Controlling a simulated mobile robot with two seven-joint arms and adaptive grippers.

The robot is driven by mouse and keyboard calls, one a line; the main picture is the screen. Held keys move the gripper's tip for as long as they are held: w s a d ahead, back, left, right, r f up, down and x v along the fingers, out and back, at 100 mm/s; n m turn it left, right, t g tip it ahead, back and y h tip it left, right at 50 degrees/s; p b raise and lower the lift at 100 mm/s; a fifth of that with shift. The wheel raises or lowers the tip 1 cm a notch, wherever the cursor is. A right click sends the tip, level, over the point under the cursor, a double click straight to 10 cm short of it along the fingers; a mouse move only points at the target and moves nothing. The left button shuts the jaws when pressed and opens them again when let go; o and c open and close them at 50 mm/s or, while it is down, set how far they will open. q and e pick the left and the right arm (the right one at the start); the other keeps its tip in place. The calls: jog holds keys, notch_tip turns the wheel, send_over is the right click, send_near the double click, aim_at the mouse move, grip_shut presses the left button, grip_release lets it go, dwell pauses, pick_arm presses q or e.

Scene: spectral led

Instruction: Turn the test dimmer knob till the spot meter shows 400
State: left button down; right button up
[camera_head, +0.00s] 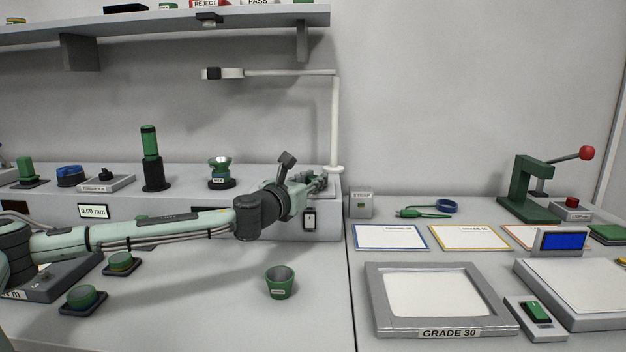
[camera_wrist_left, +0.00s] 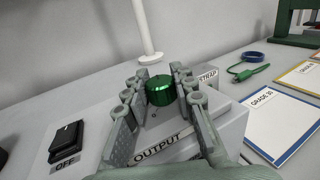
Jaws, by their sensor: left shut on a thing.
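A green ribbed knob (camera_wrist_left: 160,90) stands on a grey box (camera_wrist_left: 222,122) with an OUTPUT label on its front. My left gripper (camera_wrist_left: 160,80) has one finger on each side of the knob and is shut on it. In the head view my left gripper (camera_head: 318,183) is at the right end of the grey rear ledge, and its own links hide the knob. A blue display (camera_head: 562,241) stands at the right; I cannot read any number on it. My right gripper is out of view.
A white lamp post (camera_head: 335,120) rises just behind the gripper. A black rocker switch (camera_wrist_left: 67,137) marked OFF is left of the knob. A green cup (camera_head: 280,284) stands on the bench below my arm. A grey GRADE 30 frame (camera_head: 375,300) lies to the right.

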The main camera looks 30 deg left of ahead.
pick_arm(q)
jog(key=c, duration=1.2)
grip_release()
jog(key=s+d, duration=0.1)
jog(key=s, duration=1.1)
jog(key=shift+d, duration=0.15)
jog(key=shift+w, duration=0.1)
